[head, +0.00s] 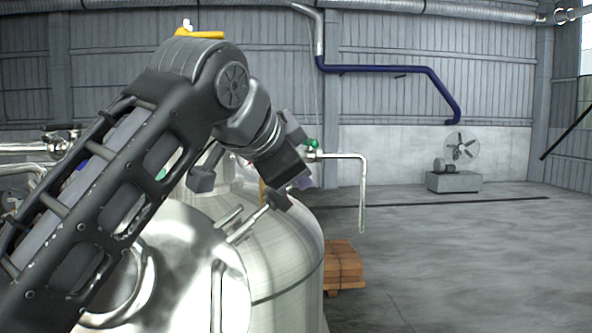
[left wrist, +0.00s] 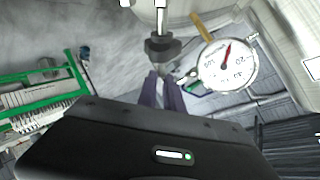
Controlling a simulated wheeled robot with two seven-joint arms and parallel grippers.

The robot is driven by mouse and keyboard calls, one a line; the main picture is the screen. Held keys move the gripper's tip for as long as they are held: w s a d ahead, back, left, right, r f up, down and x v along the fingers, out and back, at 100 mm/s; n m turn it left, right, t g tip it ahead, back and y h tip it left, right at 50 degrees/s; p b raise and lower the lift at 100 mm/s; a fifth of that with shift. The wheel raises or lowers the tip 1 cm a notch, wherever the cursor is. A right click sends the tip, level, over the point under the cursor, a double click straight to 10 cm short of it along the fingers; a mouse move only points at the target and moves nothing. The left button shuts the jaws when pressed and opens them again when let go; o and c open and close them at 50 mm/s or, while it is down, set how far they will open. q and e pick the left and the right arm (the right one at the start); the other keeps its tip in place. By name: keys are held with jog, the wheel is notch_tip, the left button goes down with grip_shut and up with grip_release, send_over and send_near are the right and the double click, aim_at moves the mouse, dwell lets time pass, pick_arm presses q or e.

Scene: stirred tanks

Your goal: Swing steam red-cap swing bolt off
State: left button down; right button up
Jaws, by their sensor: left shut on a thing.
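My left gripper (head: 301,182) is at the top of a steel tank (head: 290,240), beside the dark knob (head: 279,198) of a swing bolt whose steel rod (head: 248,224) slants down to the round lid (head: 205,265). In the left wrist view my left gripper's purple fingers (left wrist: 163,80) are close together, shut on the swing bolt at its dark knob (left wrist: 162,46). The exact contact is hard to see. No red cap shows clearly on this knob. Another dark knob (head: 202,178) stands to the left, partly behind my arm. My right gripper is not in view.
A green-handled valve (head: 312,146) with a bent pipe (head: 362,190) stands just beyond the gripper. A round gauge (left wrist: 229,62) is close to the fingers in the left wrist view. A brown stack (head: 342,265) is on the floor. Open floor lies right.

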pick_arm(q)
jog(key=shift+a+r, duration=0.15)
jog(key=shift+r, duration=0.1)
jog(key=c, duration=1.5)
grip_release()
jog(key=shift+f, duration=0.1)
jog(key=shift+c, duration=0.2)
jog(key=shift+o, duration=0.2)
jog(key=shift+s+a+r, duration=0.2)
jog(key=shift+s+r, duration=0.05)
jog(key=shift+s, duration=0.25)
jog(key=s+a, duration=0.4)
jog(key=s, duration=0.8)
jog(key=shift+s+r, duration=0.4)
jog(key=shift+a, duration=0.1)
